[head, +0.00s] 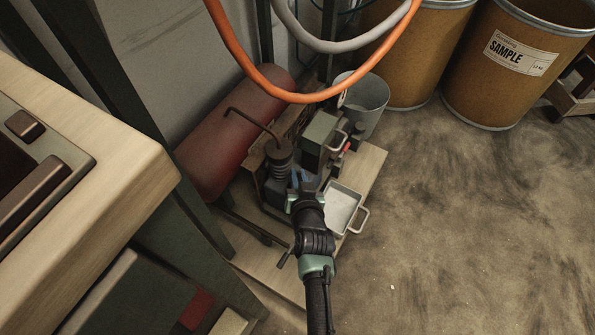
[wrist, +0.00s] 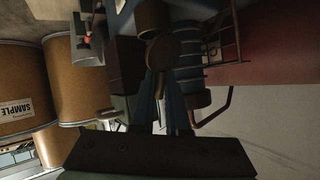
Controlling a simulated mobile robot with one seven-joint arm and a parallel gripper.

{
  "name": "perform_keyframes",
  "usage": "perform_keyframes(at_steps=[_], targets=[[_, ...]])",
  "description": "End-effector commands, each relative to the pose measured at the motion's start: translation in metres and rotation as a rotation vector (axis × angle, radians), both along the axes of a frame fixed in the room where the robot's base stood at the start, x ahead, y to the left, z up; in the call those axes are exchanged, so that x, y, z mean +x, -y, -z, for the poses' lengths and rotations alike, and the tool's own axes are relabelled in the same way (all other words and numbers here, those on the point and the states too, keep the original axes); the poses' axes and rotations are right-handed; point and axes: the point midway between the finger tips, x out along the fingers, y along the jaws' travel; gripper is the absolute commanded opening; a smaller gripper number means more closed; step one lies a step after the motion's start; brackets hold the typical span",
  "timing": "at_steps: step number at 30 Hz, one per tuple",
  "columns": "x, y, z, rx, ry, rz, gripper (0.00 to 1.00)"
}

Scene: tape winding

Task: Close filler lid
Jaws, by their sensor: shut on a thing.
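The machine (head: 322,132) with a dark finned cylinder (head: 280,160) stands on a wooden board. My gripper (head: 300,182) is at the machine's near side, beside the finned cylinder. In the wrist view my gripper (wrist: 163,95) has its two blue-grey fingers close together on a small dark stem or edge under a round brown piece (wrist: 162,54), which looks like the filler lid. A short brown cylinder (wrist: 153,17), perhaps the filler neck, sits right beyond it. I cannot tell whether the two touch. The head view hides the lid behind my gripper.
A metal tray with a handle (head: 342,208) lies right of my gripper. A red tank (head: 225,140) and a bent rod (head: 246,120) are left. An orange hose (head: 300,97) hangs above. A bucket (head: 368,98) and drums (head: 500,75) stand behind. Floor on the right is clear.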

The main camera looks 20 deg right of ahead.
Motion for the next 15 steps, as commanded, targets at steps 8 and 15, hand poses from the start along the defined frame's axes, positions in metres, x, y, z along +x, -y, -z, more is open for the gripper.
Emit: perform_keyframes(at_steps=[8,15], targets=[[0.007,0.008,0.007,0.212,-0.164,0.001,0.00],[0.012,0.015,0.019,0.387,-0.300,0.002,0.00]])
